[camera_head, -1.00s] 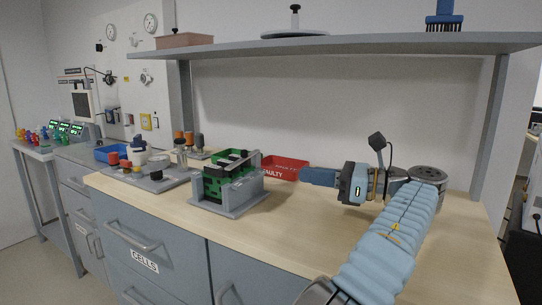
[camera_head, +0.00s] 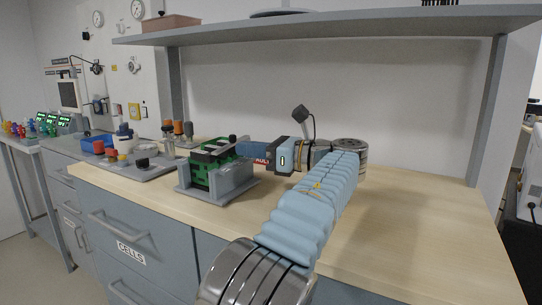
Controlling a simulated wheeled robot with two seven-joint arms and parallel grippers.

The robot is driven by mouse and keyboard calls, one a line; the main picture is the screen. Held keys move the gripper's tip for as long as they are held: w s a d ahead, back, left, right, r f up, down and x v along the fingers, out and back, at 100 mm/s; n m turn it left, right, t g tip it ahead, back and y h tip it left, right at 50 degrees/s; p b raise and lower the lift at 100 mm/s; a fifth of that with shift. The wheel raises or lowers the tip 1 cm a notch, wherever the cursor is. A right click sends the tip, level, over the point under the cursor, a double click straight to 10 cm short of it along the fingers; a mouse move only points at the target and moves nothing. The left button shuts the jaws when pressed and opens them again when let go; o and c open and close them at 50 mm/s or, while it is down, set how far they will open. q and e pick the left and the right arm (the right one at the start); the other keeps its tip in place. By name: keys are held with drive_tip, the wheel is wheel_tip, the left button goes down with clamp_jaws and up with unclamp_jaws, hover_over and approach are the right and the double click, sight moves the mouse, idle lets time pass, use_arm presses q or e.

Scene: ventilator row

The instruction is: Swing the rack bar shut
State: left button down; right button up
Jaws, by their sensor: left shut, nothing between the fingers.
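The rack (camera_head: 222,186) is a grey stand holding green boards (camera_head: 205,176), at the front of the wooden worktop, left of centre. A dark bar (camera_head: 212,153) shows across its top; its exact angle is hard to make out. The fingers are shut and empty. Their tips are at the rack's right upper edge; I cannot tell whether they touch the bar. My right gripper is not in view.
A grey tray (camera_head: 150,170) with several small parts lies left of the rack. A shelf (camera_head: 330,24) runs above. The worktop's right side (camera_head: 420,210) is clear.

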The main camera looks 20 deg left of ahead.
use_arm(q)
drive_tip(key=shift+a, duration=0.7)
drive_tip(key=shift+s+a+m+t+b, duration=0.3)
drive_tip(key=shift+a+m+t+b, duration=0.15)
drive_tip(key=shift+t, duration=0.35)
